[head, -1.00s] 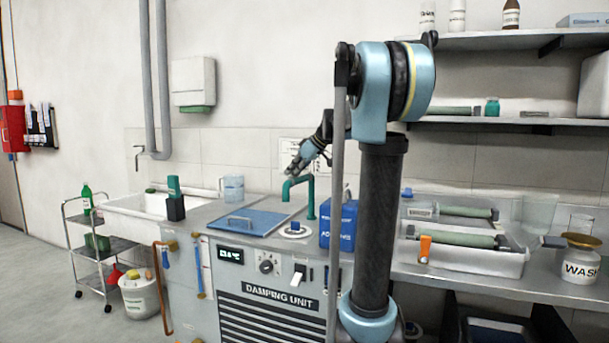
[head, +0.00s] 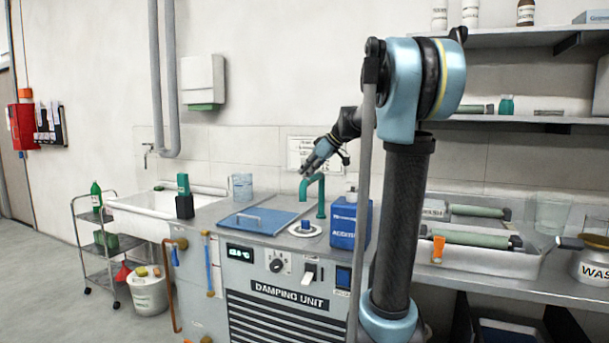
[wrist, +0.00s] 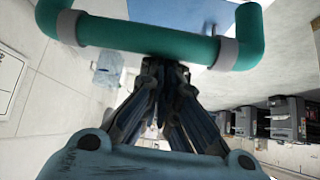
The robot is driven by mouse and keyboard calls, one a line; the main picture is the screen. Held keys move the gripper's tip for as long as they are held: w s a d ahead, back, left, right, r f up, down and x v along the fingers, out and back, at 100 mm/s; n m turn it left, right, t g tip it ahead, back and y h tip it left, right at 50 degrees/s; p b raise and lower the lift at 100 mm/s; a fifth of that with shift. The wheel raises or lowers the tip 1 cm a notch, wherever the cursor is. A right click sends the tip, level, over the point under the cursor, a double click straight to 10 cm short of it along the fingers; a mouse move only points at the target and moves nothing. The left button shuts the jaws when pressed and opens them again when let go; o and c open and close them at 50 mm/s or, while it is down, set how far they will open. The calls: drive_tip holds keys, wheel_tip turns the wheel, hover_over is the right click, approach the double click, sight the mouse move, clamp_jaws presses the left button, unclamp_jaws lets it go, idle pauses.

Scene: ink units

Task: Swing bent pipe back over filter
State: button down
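The bent pipe (head: 313,181) is teal, an upright with a short arm and a down-turned outlet, standing behind the filter (head: 305,229), a pale disc with a dark blue knob on the damping unit. In the head view the outlet appears above the filter; I cannot tell whether it is centred over it.
A blue additive can (head: 347,222) stands right of the filter. A blue lid with a handle (head: 258,219) lies at its left. The sink (head: 150,212) is further left, and a tray with green rollers (head: 475,240) is at right.

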drive_tip(key=w+a, duration=0.2)
drive_tip(key=a, duration=0.2)
drive_tip(key=v, duration=0.9)
drive_tip(key=shift+w+d+r, duration=0.15)
drive_tip(key=shift+d+r, duration=0.45)
drive_tip(key=shift+r, duration=0.1)
